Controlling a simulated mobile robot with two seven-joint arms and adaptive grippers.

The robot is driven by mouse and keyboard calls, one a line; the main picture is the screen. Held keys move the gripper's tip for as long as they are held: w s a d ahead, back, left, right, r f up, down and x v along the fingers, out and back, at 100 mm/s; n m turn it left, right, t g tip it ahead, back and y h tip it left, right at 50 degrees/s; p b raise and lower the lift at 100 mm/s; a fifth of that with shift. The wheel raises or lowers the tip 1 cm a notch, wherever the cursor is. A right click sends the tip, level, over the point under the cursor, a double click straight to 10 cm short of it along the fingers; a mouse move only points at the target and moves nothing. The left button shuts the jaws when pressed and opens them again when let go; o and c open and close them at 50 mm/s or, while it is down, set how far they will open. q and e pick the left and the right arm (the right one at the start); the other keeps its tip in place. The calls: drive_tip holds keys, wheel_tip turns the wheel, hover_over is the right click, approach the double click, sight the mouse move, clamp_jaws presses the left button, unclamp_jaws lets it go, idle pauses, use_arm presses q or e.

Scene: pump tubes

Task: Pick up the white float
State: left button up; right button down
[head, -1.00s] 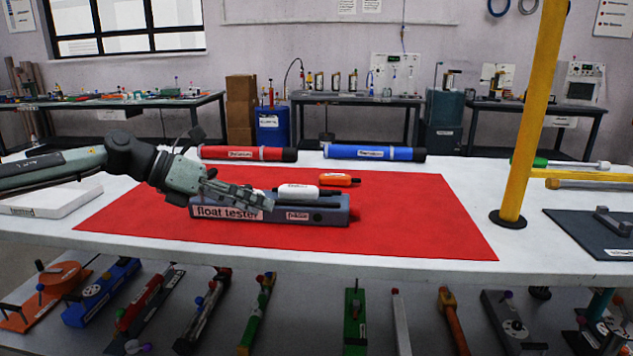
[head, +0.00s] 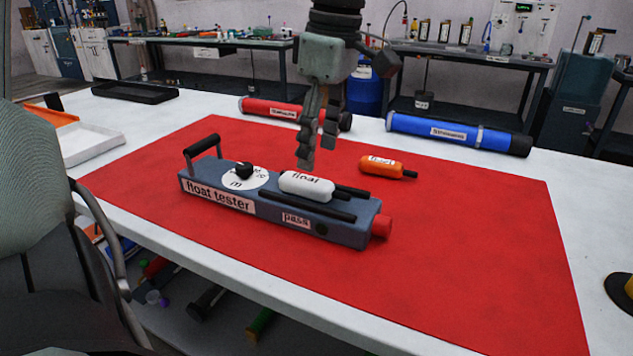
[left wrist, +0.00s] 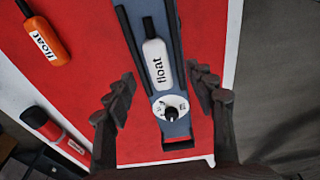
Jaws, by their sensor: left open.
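The white float (head: 298,187), labelled "float", lies on top of the blue-grey float tester (head: 345,232) between two dark rails. It also shows in the left wrist view (left wrist: 157,62), with its dark stem pointing away. The tester has a white dial with a black knob, a handle at its left end and a red end at its right. My left gripper (head: 317,150) points down, open and empty, above and just behind the float. In the left wrist view its fingers (left wrist: 163,80) stand apart on both sides of the tester. My right gripper is not in view.
An orange float (head: 387,167) lies on the red mat (head: 470,250) behind the tester. A red tube (head: 268,109) and a blue tube (head: 455,133) lie farther back. The mat's right part is clear. A white tray (head: 88,142) sits at the left.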

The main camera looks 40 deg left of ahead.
sight(315, 180)
use_arm(q)
drive_tip(key=f, duration=0.3)
drive_tip(key=a+f, duration=0.1)
drive_tip(key=f, duration=0.1)
drive_tip(key=shift+w+f, duration=0.1)
drive_tip(key=shift+f, duration=0.25)
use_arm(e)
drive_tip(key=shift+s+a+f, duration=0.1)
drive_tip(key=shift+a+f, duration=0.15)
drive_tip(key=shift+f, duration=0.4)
use_arm(q)
drive_tip(key=shift+c, duration=0.9)
clamp_jaws()
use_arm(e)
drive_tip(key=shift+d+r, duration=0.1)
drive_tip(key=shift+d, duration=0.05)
